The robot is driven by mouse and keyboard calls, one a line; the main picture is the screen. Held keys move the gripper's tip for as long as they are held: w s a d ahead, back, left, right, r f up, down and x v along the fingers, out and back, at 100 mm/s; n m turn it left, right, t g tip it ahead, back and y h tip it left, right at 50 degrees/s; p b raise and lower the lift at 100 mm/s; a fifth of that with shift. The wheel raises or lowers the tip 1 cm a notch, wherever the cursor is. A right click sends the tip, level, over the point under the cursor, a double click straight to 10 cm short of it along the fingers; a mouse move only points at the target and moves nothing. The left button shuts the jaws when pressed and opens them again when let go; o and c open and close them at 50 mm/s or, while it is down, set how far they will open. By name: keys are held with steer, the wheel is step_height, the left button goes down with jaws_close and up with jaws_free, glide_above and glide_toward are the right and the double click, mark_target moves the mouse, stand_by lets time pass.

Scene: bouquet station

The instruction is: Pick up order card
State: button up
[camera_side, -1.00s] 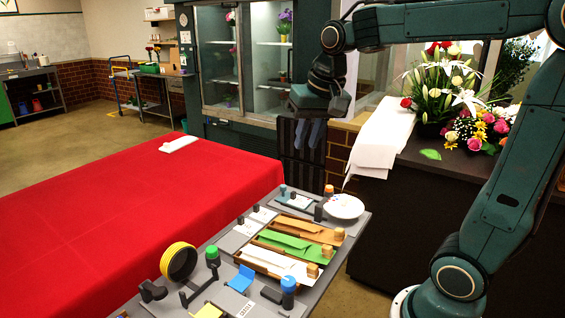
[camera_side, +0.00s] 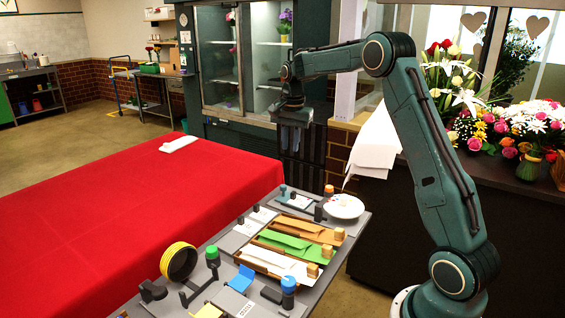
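Several small white cards lie on the grey work table (camera_side: 228,243). One white card (camera_side: 263,215) lies near its left edge, another white card (camera_side: 299,201) lies near the far end, and a printed white card (camera_side: 246,309) lies near the front. I cannot tell which of them is the order card. My gripper (camera_side: 291,146) hangs pointing down, high beyond the far end of the table, apart from all the cards.
Envelopes in orange (camera_side: 294,224), green (camera_side: 287,242) and white (camera_side: 281,262) lie in wooden trays. A white bowl (camera_side: 344,206), yellow tape roll (camera_side: 178,261), blue holder (camera_side: 241,278) and blue-capped bottle (camera_side: 288,290) stand around them. A red-covered table (camera_side: 130,215) is at left; flowers (camera_side: 505,130) fill the right counter.

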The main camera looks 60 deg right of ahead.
steer(key=m, duration=0.2)
glide_above(300, 198)
steer(key=w, duration=0.2)
step_height(300, 198, down, 5)
steer(key=shift+a+g, duration=0.3)
steer(key=shift+a, duration=0.05)
steer(key=shift+f, duration=0.15)
steer(key=shift+f, duration=4.15)
steer(key=shift+s, duration=0.1)
steer(key=shift+a+f, duration=0.15)
steer(key=shift+f, duration=2.45)
jaws_close()
